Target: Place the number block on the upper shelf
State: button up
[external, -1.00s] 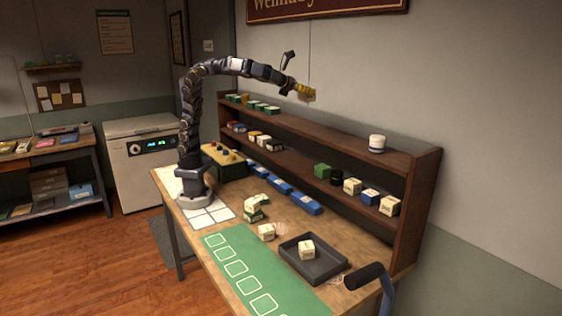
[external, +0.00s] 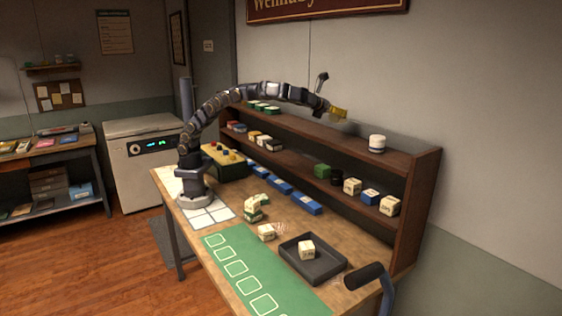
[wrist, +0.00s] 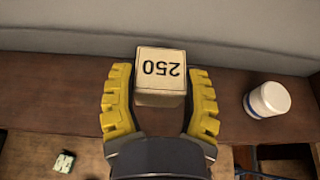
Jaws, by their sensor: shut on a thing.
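My gripper (wrist: 160,98) has yellow fingers and is shut on a cream block marked 250 (wrist: 161,72), which reads upside down in the wrist view. In the external view my gripper (external: 338,112) is above the upper shelf (external: 345,135), left of the white jar. The block is hard to make out there. In the wrist view the upper shelf (wrist: 50,95) lies beneath the block, with the wall behind. I cannot tell whether the block touches the shelf.
A white jar (external: 377,143) stands on the upper shelf, right of my gripper; it also shows in the wrist view (wrist: 268,99). Several small green-and-white boxes (external: 262,106) sit at the shelf's left end. The lower shelf holds several blocks. A dark tray (external: 330,271) with a block is on the table.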

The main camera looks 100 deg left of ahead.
aim_at(337, 117)
jog(key=w+f, duration=0.2)
jog(key=shift+w+d+f, duration=0.1)
jog(key=shift+f, duration=1.8)
jog(key=shift+f, duration=0.1)
jog(key=o, duration=1.1)
